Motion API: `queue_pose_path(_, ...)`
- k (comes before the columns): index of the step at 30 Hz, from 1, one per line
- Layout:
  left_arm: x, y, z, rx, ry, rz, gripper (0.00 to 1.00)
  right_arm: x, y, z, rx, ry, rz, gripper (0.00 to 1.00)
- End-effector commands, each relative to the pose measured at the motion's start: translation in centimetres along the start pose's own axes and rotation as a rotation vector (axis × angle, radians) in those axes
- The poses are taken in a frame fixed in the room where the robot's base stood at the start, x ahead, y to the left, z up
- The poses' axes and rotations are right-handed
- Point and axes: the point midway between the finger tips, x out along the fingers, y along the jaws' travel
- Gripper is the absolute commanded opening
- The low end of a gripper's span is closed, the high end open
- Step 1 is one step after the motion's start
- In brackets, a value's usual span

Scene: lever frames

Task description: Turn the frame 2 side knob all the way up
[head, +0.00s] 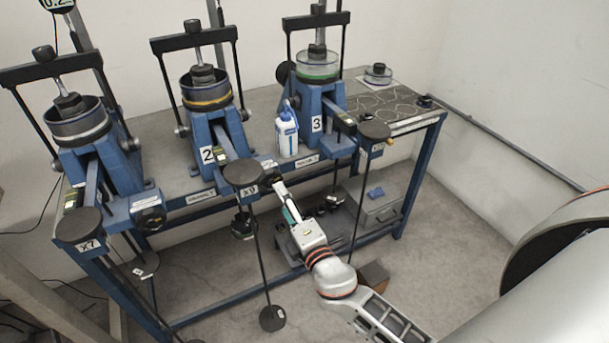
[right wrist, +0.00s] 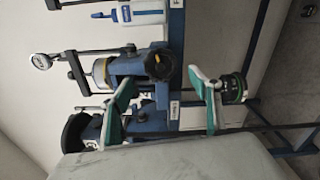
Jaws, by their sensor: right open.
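Frame 2 is the blue stand (head: 211,125) with a "2" plate, in the middle of the bench in the head view. A round black knob (right wrist: 160,63), which looks like its side knob, faces the camera in the right wrist view. In the head view, I cannot clearly make out this knob near the gripper. My right gripper (head: 284,197) is in front of the bench's front edge, beside the dark X9 disc (head: 243,172). In the right wrist view the gripper (right wrist: 167,102) has its green-padded fingers wide apart and empty, apparently short of the knob. My left gripper is out of view.
Similar blue stands flank frame 2, including frame 3 (head: 318,110) to its right. A white bottle (head: 287,132) stands between them. Rods and weights hang below the bench front. A grey box (head: 381,210) lies on the lower shelf. Open floor is at the front.

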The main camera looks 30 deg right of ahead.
Motion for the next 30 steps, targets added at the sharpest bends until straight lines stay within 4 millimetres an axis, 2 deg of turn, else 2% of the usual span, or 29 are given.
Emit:
queue_pose_path(3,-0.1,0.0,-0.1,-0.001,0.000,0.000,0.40,0.3,0.1,-0.9,0.018,0.016,0.003,0.62)
queue_pose_path(8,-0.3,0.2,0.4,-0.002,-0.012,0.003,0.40,1.4,0.1,-0.9,0.020,0.016,0.004,0.62)
queue_pose_path(14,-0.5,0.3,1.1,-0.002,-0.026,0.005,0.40,4.0,0.1,-1.0,0.021,0.016,0.004,0.62)
queue_pose_path(27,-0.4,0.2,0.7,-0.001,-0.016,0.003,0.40,9.9,0.1,-1.0,0.021,0.015,0.004,0.62)
queue_pose_path(29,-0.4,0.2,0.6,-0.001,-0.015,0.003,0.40,9.7,0.0,-1.1,0.021,0.016,0.002,0.49)
queue_pose_path(30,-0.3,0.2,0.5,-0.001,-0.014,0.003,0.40,9.7,0.1,-1.0,0.021,0.016,0.002,0.39)
